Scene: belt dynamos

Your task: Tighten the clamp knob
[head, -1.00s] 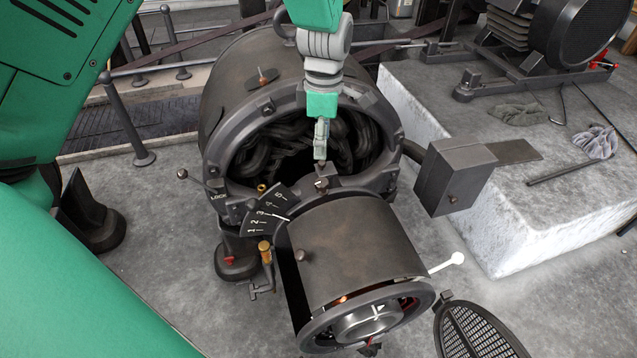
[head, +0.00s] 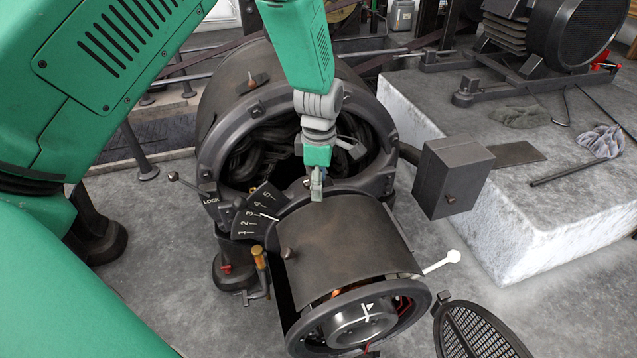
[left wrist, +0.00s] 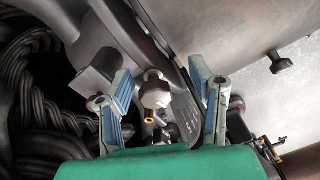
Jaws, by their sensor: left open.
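My left gripper (head: 316,194) hangs over the joint between the dark ring housing (head: 213,150) and the smaller brown drum (head: 355,240). In the left wrist view its two blue-grey fingers (left wrist: 158,85) stand apart, open. A rounded grey knob with a small brass-coloured end (left wrist: 155,97) shows between them, apart from both fingers; it looks like the clamp knob. In the head view the gripper mostly covers that spot. The numbered scale plate (head: 258,213), with a white pointer line near 3, lies just left of the drum. My right gripper does not show.
A dark box (head: 452,178) stands right, beside the stone block (head: 500,225). A mesh cover (head: 480,335) lies front right.

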